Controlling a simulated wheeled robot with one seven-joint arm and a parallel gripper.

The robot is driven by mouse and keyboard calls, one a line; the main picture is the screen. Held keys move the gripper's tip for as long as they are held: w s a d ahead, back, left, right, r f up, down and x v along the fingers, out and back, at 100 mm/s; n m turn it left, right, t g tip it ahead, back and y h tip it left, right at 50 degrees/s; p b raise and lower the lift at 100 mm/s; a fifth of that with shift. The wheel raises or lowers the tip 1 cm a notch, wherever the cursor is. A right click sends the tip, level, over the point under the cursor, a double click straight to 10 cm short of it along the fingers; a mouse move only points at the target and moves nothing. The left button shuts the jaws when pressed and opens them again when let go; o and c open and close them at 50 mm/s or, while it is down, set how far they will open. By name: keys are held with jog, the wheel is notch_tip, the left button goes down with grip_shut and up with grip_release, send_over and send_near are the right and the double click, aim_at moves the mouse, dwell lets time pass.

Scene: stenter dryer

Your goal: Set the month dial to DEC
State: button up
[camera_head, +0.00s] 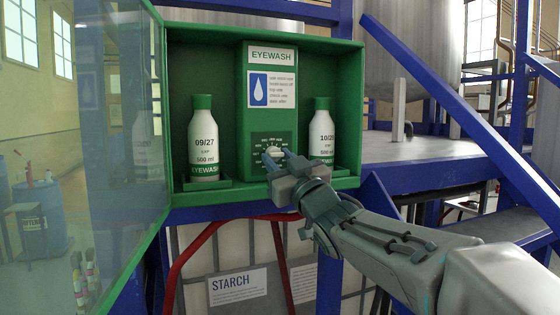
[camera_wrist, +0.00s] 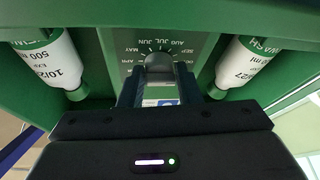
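The DEC label is hidden, and I cannot tell which month the knob points to. My gripper (camera_head: 278,158) is right in front of the dial. In the wrist view its two fingers (camera_wrist: 160,82) stand open, one on each side of the knob, with small gaps.
A white bottle marked 09/27 (camera_head: 204,145) stands left of the panel and another bottle (camera_head: 321,138) stands right, both close to my gripper. The cabinet's open glass door (camera_head: 90,150) is at left. A blue rail (camera_head: 235,213) runs below the cabinet.

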jog(key=shift+c, duration=0.9)
jog(key=shift+f+m+b, duration=0.15)
jog(key=shift+m+b, duration=0.25)
jog(key=shift+b, duration=0.15)
